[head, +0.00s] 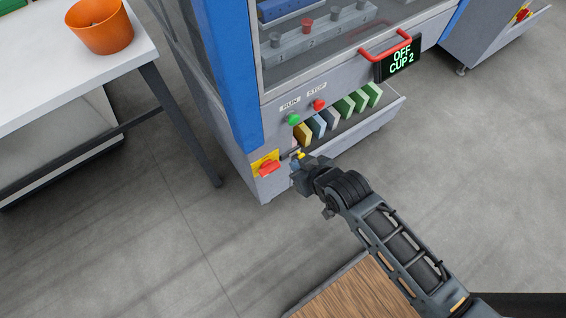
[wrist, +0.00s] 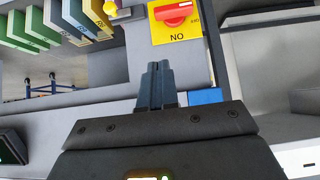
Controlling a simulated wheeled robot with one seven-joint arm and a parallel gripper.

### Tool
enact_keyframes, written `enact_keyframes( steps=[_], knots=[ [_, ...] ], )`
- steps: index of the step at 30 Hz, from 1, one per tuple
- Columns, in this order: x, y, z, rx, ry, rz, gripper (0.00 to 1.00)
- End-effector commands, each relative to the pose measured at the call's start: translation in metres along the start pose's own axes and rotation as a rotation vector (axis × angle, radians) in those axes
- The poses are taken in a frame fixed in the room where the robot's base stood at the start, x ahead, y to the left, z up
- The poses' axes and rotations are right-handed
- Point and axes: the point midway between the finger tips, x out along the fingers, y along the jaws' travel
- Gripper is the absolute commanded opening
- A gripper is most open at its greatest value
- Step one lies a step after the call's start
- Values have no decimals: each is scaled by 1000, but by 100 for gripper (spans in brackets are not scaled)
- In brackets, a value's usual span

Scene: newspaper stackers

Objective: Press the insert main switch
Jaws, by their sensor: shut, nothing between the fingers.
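A red switch (head: 267,167) sits on a yellow plate at the lower front corner of the grey machine. In the wrist view the red switch (wrist: 174,14) is at the top, and its yellow plate reads "NO" in the picture. My gripper (head: 296,167) is near the machine front, just right of the switch in the head view. In the wrist view my gripper (wrist: 157,72) has its fingers together, empty, pointing toward the panel just below the plate. The fingers appear apart from the switch; the exact gap is hard to tell.
Above are a green RUN button (head: 293,119), a red STOP button (head: 319,104) and a display (head: 398,60) reading "OFF CUP 2". Colored folders (head: 330,116) stand in a tray to the right. A white table (head: 60,60) stands left.

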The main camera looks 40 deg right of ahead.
Motion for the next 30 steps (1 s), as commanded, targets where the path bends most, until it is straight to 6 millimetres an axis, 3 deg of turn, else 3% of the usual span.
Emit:
enact_keyframes(
  steps=[5,18,30],
  knots=[
    [23,0,0,0,1,0,0],
    [104,0,6,0,-2,0,0],
    [125,0,28,-1,1,0,0]
  ],
)
